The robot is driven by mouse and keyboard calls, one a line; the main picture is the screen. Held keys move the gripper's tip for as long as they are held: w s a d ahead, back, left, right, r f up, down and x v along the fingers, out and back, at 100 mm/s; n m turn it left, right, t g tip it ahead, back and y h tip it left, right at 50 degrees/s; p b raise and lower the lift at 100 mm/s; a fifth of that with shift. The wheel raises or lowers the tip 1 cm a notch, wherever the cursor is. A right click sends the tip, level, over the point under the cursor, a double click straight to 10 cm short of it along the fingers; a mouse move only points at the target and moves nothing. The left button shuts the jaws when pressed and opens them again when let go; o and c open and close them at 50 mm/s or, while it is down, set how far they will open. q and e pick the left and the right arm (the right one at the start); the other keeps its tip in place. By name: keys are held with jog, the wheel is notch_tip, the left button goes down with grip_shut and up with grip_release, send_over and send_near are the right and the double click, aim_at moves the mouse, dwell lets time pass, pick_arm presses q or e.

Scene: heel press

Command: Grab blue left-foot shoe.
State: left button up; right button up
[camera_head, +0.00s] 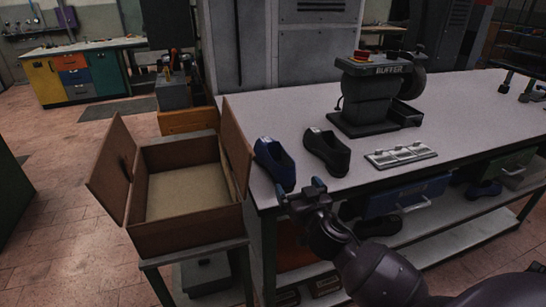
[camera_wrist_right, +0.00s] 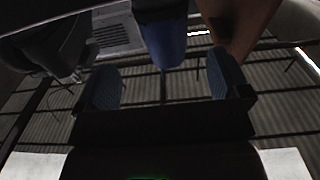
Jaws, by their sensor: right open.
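The blue shoe (camera_head: 275,163) sits on the workbench at its near left corner. A black shoe (camera_head: 327,150) stands to its right on the same bench. My right gripper (camera_head: 300,188) is open with blue fingertips, at the bench's front edge, just in front of and right of the blue shoe. In the right wrist view the blue shoe (camera_wrist_right: 165,42) shows beyond and between the two spread fingers (camera_wrist_right: 163,84), with nothing held. My left gripper is in neither view.
An open cardboard box (camera_head: 187,187) with raised flaps stands left of the workbench (camera_head: 265,130). A buffer machine (camera_head: 370,98) and a light metal plate (camera_head: 400,156) are on the bench. Below it are a blue drawer (camera_head: 405,196) and a shelf with shoes.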

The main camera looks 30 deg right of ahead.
aim_at(288, 177)
jog(key=shift+a+f+x, duration=0.1)
jog(key=shift+f+x, duration=0.05)
jog(key=shift+x, duration=1.25)
jog(key=shift+a+f+x, duration=0.1)
jog(key=shift+x, duration=1.3)
jog(key=shift+a+f+x, duration=0.1)
jog(key=shift+f+x, duration=0.05)
jog(key=shift+x, duration=1.25)
jog(key=shift+w, duration=0.1)
jog(key=c, duration=1.2)
jog(key=shift+c, duration=0.2)
jog(key=shift+w+r, duration=0.1)
jog(key=shift+r, duration=0.05)
